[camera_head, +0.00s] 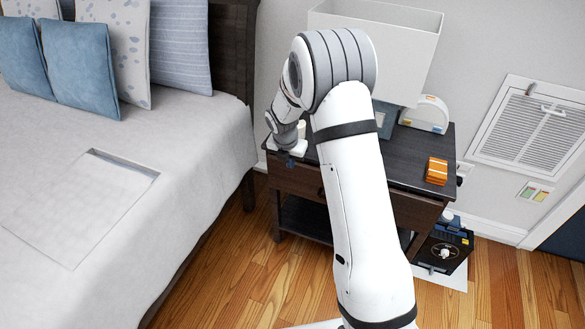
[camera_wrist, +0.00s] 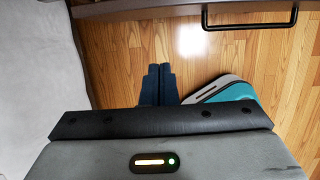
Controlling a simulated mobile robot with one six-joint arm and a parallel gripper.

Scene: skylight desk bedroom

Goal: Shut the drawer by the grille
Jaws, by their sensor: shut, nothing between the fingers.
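In the wrist view the drawer front (camera_wrist: 130,8) runs along the top edge, with a black bar handle (camera_wrist: 250,25) at the right. How far the drawer stands out is hard to tell. My gripper (camera_head: 287,163) is at the nightstand's front left corner. In the wrist view my gripper (camera_wrist: 158,68) is shut and empty, its fingertips apart from the drawer front in the picture.
The bed (camera_head: 190,190) is close on the left. A lamp (camera_head: 400,45), a white arched object (camera_head: 425,113) and an orange stack (camera_head: 437,171) are on the nightstand. A black box (camera_head: 445,250) stands at its right. A teal and white object (camera_wrist: 232,90) shows over the wood floor.

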